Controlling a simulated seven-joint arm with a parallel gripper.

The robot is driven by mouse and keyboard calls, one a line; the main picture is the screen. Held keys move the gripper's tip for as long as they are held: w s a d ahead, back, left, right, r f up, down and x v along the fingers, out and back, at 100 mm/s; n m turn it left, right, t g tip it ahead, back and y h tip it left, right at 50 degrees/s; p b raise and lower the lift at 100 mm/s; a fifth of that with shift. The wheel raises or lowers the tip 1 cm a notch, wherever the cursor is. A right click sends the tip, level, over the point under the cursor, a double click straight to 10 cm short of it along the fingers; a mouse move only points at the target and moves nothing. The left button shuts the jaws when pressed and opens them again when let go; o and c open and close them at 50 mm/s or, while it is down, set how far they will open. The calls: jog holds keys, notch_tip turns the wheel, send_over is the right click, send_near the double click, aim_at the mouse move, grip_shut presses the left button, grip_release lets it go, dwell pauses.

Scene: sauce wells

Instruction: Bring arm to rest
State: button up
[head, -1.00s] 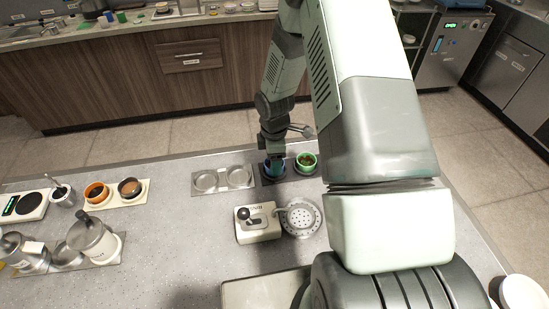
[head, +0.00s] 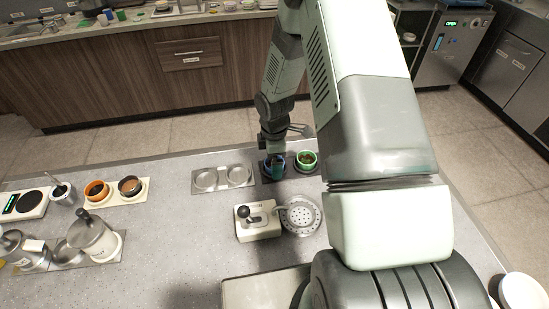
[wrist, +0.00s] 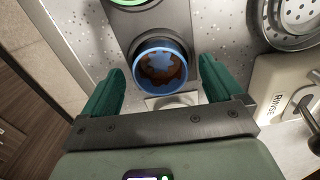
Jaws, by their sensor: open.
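My gripper (wrist: 162,66) is open, its two teal fingers apart on either side of a blue-rimmed cup (wrist: 186,72) in the wrist view. The cup holds brown-orange contents with blue patches. In the head view my gripper (head: 273,149) is just above this blue cup (head: 276,171), which stands in the left well of a dark two-well holder (head: 292,178). I cannot tell whether the fingertips still reach below the cup's rim. My arm extends across the counter and hides part of it.
A green cup (head: 306,161) stands right beside the blue one. An empty two-well plate (head: 222,190) lies left. A rinse unit (head: 257,232) with a perforated drain (head: 303,222) lies nearer. Orange (head: 97,192) and dark (head: 130,188) cups stand far left.

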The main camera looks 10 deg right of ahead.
notch_tip(320, 180, up, 8)
dwell(0.9)
dwell(0.3)
jog(key=s+d+r+m+t+h, duration=0.1)
jog(key=s+r+m, duration=0.3)
jog(key=r, duration=0.8)
jog(key=s+d+r+m+t, duration=0.15)
jog(key=s+r+m, duration=0.25)
jog(key=r, duration=0.8)
jog(key=s+a+r+m+t, duration=0.1)
jog(key=s+r+m, duration=0.3)
jog(key=s, duration=0.5)
jog(key=s+a+r+m+t+y, duration=0.1)
jog(key=s+r+m+t, duration=0.1)
jog(key=s+r+m, duration=0.3)
jog(key=s, duration=0.4)
jog(key=shift+r, duration=0.3)
